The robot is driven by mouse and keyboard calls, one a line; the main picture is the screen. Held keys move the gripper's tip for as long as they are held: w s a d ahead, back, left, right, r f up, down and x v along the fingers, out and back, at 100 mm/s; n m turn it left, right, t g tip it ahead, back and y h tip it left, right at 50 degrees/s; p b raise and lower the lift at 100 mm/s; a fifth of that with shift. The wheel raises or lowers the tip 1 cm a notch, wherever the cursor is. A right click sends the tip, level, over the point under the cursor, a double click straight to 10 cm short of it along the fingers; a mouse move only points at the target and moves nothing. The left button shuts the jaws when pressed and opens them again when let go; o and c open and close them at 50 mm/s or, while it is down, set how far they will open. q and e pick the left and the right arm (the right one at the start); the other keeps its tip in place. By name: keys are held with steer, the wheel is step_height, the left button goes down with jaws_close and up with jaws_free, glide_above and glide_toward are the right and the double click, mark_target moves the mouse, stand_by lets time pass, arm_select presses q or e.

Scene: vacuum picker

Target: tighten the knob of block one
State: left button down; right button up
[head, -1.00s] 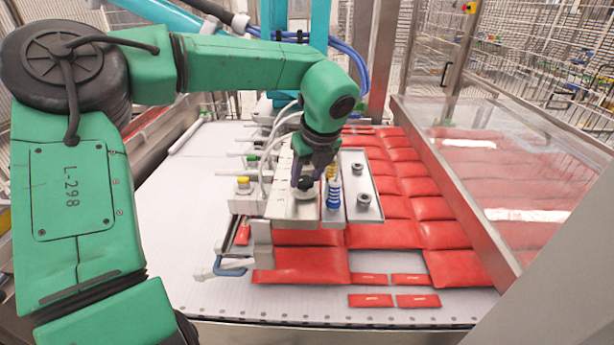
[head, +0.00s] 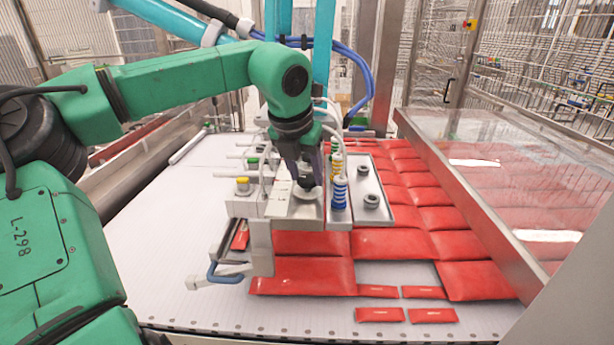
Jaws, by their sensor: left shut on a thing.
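A pale metal block (head: 296,211) is part of the picker head above the red packs. A small dark knob (head: 307,184) sits on top of it, over a light round base. My left gripper (head: 308,180) reaches down from the upper left and is shut on the knob. Its fingers hide part of the knob, so I cannot tell how tight it is. My right gripper is not in view.
A blue-ringed suction bellows (head: 340,192) stands just right of the knob. A yellow-topped fitting (head: 243,185) is to the left. A blue-ended handle (head: 226,272) juts out at front left. Red packs (head: 303,276) lie below; a clear panel (head: 500,180) slopes at right.

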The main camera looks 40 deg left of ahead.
arm_select(q)
steer(key=m, duration=0.2)
steer(key=m+h+p, duration=0.1)
steer(key=shift+a+r+m+h, duration=0.2)
steer(key=shift+m+h, duration=0.1)
steer(key=shift+m, duration=0.1)
steer(key=m+h+p, duration=0.1)
steer(key=m+p, duration=0.1)
steer(key=shift+a+m, duration=0.15)
steer(key=shift+m, duration=0.25)
steer(key=m+p, duration=0.2)
steer(key=m+h+p, duration=0.1)
steer(key=m+p, duration=0.1)
steer(key=shift+w+a+r+g+h, duration=0.1)
steer(key=shift+a+g+h, duration=0.1)
steer(key=shift+g+h, duration=0.15)
steer(key=shift+a+m+g+h+p, duration=0.1)
steer(key=shift+m+g+h+p, duration=0.15)
steer(key=shift+m+p, duration=0.85)
steer(key=shift+w+f+m+p, duration=0.1)
steer(key=shift+f+m+p, duration=0.2)
steer(key=shift+m, duration=0.4)
steer(key=shift+c, duration=1.5)
jaws_free()
steer(key=shift+g, duration=0.3)
